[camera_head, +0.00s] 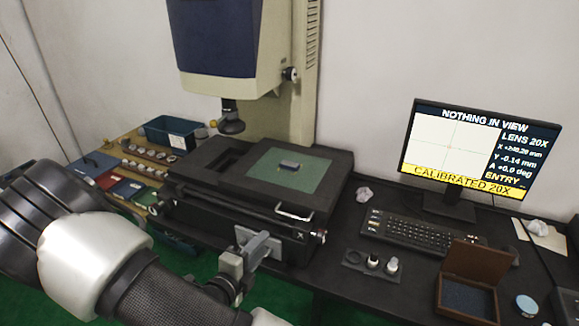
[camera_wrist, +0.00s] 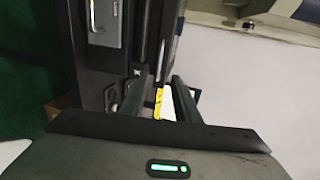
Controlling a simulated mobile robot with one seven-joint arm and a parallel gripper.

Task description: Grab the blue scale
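A small blue piece (camera_head: 290,165), which looks like the blue scale, lies on the green plate (camera_head: 312,176) of the measuring machine's stage. It is too small for its markings to show. A flat blue item (camera_head: 97,163) also lies on the bench at the left. My gripper (camera_wrist: 168,88) shows in the wrist view with its two dark fingers apart and nothing between them. I do not see the blue piece in the wrist view.
The machine's lens (camera_head: 231,122) hangs left of the green plate. Red (camera_head: 107,179) and green (camera_head: 126,188) items lie left. A monitor (camera_head: 480,150), keyboard (camera_head: 420,232) and open wooden box (camera_head: 468,280) stand right.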

